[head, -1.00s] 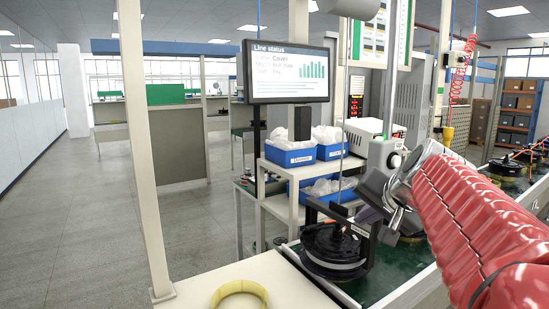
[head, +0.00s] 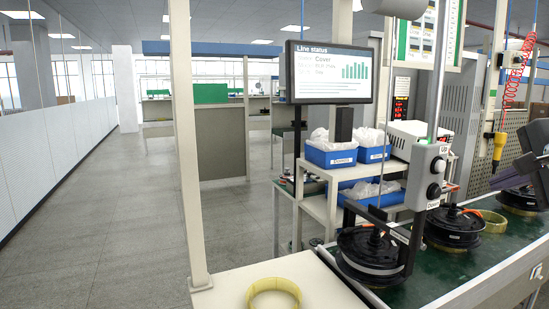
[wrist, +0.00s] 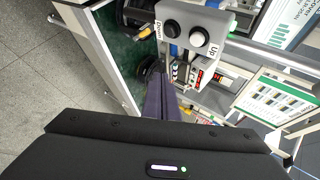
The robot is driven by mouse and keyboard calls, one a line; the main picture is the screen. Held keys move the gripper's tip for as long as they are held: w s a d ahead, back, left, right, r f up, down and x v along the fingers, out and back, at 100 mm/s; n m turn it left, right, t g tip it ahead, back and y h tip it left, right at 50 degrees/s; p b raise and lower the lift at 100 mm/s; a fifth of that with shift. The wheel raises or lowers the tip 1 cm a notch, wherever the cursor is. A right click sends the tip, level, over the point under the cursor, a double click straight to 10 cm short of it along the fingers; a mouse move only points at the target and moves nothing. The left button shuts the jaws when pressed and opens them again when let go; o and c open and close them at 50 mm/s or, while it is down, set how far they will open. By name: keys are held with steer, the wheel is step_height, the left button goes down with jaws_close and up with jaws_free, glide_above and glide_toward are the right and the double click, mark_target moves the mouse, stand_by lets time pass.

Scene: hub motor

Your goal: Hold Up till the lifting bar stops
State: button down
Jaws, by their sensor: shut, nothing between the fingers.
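In the wrist view the Up button (wrist: 198,39) and the Down button (wrist: 170,28) face me. My gripper (wrist: 165,82) is shut and empty, its fingertips below the buttons in that view and apart from them. In the head view my gripper (head: 500,178) is at the right edge, right of the box. The black lifting bar (head: 412,238) is beside a black hub motor (head: 370,250); whether it is moving cannot be told.
More hub motors (head: 452,228) sit along the green conveyor (head: 400,293). A yellow ring (head: 273,292) lies on the white table in front. Blue bins (head: 330,155) and a status monitor (head: 330,72) stand behind. A pale post (head: 190,150) stands at the left.

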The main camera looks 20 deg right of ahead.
mark_target(440, 166)
steer(key=w, duration=0.8)
steer(key=shift+w+a, duration=0.4)
steer(key=shift+a, duration=0.05)
steer(key=shift+w, duration=0.1)
stand_by(2.1)
steer(key=shift+w, duration=0.3)
